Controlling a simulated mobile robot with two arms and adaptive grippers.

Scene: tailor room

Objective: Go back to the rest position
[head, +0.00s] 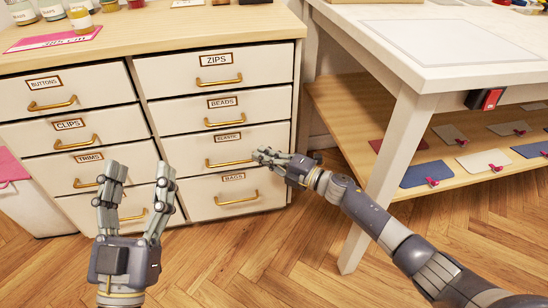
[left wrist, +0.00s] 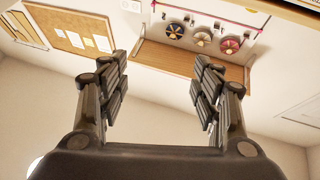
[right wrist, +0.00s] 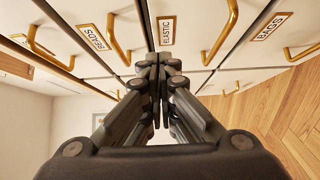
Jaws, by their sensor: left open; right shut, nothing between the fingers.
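My left gripper (head: 138,200) points up in front of the drawer cabinet in the head view. Its fingers are apart and empty; the left wrist view shows them open too (left wrist: 163,95). My right gripper (head: 262,155) reaches in from the right in front of the cabinet, at the drawer labelled ELASTIC (head: 228,143). Its fingers are closed together with nothing between them, as the right wrist view shows (right wrist: 157,75). Whether its fingertips touch the drawer front I cannot tell. All the drawers look shut.
The wooden-topped drawer cabinet (head: 200,35) carries jars and a pink item (head: 55,38). To the right stands a white table (head: 445,70) with a leg near my right arm and a lower shelf (head: 355,125) holding tagged swatches. The wooden floor (head: 275,255) in front is clear.

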